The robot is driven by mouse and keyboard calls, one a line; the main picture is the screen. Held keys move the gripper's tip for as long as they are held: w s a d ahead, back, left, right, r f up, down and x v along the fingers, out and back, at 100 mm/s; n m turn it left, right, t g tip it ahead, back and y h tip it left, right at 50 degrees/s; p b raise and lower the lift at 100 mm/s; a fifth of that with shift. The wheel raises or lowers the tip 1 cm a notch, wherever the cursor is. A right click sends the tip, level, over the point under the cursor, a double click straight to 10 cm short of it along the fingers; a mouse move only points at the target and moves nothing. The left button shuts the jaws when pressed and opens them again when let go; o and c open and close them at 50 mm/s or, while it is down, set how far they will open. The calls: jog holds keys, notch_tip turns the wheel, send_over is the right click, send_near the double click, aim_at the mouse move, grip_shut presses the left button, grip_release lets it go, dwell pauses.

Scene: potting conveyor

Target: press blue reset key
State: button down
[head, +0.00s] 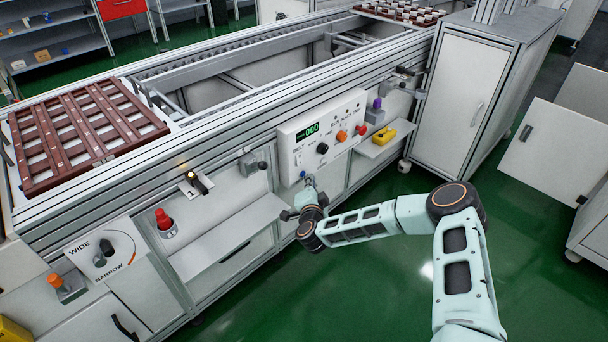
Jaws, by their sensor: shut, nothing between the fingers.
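The white control panel (290,165) on the front of the conveyor carries a green display reading 000, a black knob, an orange button and a red button. A small blue key (302,174) shows at the panel's lower left, partly hidden by my gripper. My gripper (308,181) is shut and empty, with its tips up at the key. I cannot tell whether the tips touch it.
A brown slatted tray (80,135) lies on the conveyor at left. A shelf right of the panel holds a yellow object (384,136). A red button (163,218) and a WIDE/NARROW dial (104,249) are at lower left. The green floor in front is clear.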

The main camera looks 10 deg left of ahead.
jog(key=shift+s+d+p, duration=0.4)
jog(key=shift+s+d, duration=0.45)
jog(key=shift+d, duration=0.25)
jog(key=shift+s+d+p, duration=0.4)
jog(key=shift+s+d, duration=0.45)
jog(key=shift+d, duration=0.25)
